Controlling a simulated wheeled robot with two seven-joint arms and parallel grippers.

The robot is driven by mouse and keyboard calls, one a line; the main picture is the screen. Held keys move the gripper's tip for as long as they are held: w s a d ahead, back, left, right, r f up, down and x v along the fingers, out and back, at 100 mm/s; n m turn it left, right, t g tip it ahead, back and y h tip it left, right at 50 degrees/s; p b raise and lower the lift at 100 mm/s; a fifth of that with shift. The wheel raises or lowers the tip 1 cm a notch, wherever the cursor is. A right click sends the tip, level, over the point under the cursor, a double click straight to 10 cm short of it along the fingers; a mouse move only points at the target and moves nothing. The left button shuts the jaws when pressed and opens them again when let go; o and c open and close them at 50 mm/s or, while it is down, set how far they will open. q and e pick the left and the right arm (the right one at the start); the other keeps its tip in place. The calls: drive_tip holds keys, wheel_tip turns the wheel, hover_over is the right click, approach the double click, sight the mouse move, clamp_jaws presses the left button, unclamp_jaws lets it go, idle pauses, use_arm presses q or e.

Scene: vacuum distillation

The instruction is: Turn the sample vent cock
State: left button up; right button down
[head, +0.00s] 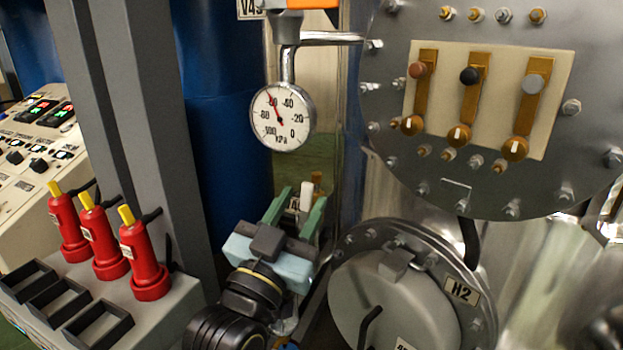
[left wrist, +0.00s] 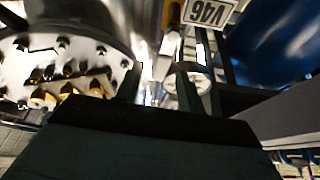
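My left gripper (head: 301,203) is low in the middle of the head view, its two green fingers pointing away and spread apart. A small white upright piece (head: 306,195) shows between the fingertips, with a brass fitting (head: 317,180) just behind it. I see no clear contact with either finger. The fingers hide most of what stands there. My right gripper is out of view.
A pressure gauge (head: 283,117) hangs from a pipe above my left gripper. A steel panel with three brass levers (head: 475,95) is at right, above a round hatch marked H2 (head: 395,300). Several red-bodied tools (head: 147,260) stand on a grey rack at left.

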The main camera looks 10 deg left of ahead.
sight(305, 198)
use_arm(q)
drive_tip(key=shift+p+x, duration=0.3)
drive_tip(key=shift+x, duration=2.1)
clamp_jaws()
